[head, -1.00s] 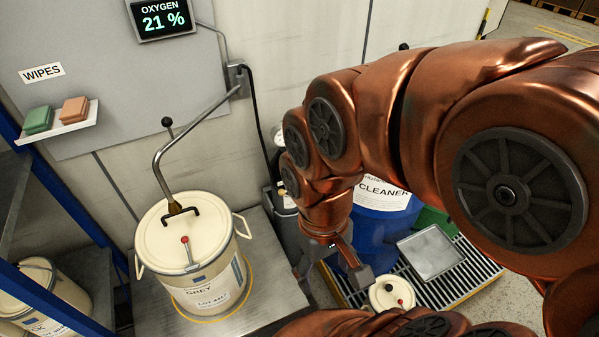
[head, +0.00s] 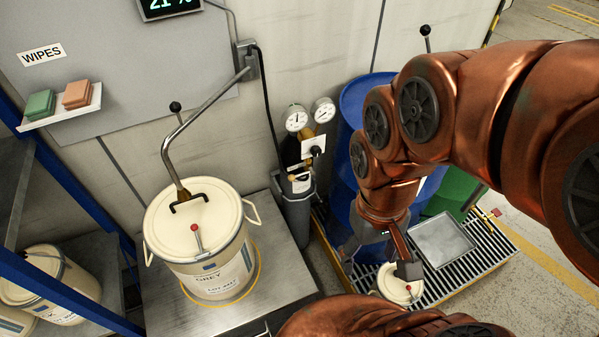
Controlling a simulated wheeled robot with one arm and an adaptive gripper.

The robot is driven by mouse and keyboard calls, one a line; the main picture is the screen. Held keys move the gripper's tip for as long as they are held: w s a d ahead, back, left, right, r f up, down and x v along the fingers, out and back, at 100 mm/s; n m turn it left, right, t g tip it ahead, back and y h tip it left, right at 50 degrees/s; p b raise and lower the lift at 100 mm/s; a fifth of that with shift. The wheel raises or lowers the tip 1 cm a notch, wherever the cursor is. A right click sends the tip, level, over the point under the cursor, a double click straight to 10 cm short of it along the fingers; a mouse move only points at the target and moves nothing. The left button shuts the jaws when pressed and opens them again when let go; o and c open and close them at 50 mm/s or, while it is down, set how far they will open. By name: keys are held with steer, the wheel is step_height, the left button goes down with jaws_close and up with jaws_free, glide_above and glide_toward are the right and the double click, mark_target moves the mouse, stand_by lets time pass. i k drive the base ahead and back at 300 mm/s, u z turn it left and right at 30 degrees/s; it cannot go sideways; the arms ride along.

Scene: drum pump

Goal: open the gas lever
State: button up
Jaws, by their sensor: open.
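The gas bottle (head: 297,205) stands grey and upright between the steel table and the blue drum. Two round white gauges (head: 296,118) sit at its top. Below them is a small white plate with a black knob (head: 316,153), which looks like the gas lever; its exact setting is too small to tell. My gripper (head: 378,262) is open and empty, pointing down over the grating near a small cream can, to the right of and nearer than the bottle. It is apart from the lever.
The blue drum (head: 352,107) stands behind my arm, partly hidden. A cream pail (head: 215,262) with a bent crank arm stands on the steel table (head: 165,318). A small cream can (head: 395,284) and a grey tray (head: 441,240) are on the grating (head: 476,252).

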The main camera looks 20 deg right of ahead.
mark_target(291, 177)
steer(key=k, duration=1.35)
steer(key=u, duration=0.8)
steer(key=i, duration=1.4)
steer(key=z, duration=0.35)
